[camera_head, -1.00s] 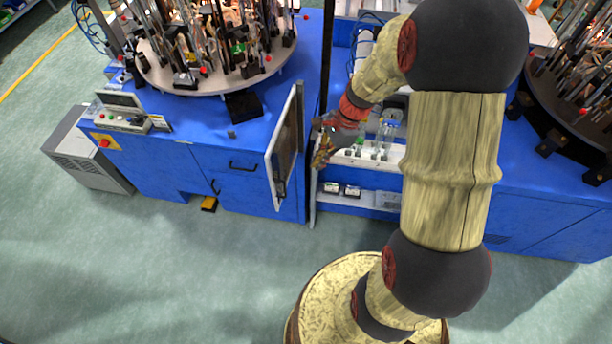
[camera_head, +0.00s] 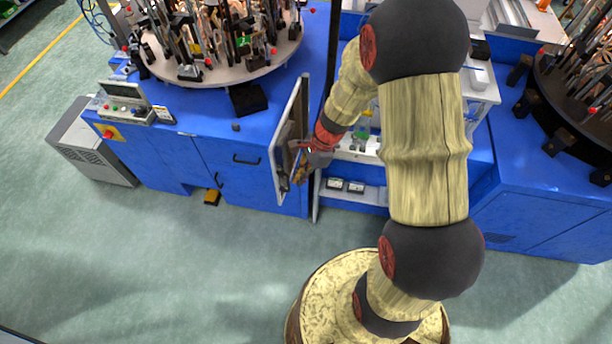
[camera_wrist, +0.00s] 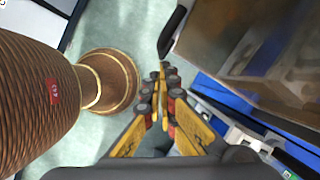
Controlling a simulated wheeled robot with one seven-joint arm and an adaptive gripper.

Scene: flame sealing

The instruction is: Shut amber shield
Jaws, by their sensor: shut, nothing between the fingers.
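The amber shield (camera_head: 290,125) is a framed, brownish see-through panel. It stands open, jutting out from the blue workbench toward me. In the wrist view its amber face (camera_wrist: 262,45) fills the upper right, with a dark handle (camera_wrist: 173,32) at its edge. My gripper (camera_head: 301,172) is shut and empty on the right side of the panel, near its lower half. In the wrist view the fingertips (camera_wrist: 164,72) are together, a little below the handle. I cannot tell whether they touch the panel.
The open bay with a white shelf (camera_head: 352,150) lies right of the shield. A round rotary table (camera_head: 225,75) full of fixtures stands behind it to the left. A control box (camera_head: 128,112) sits on the blue bench (camera_head: 215,125). The green floor in front is clear.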

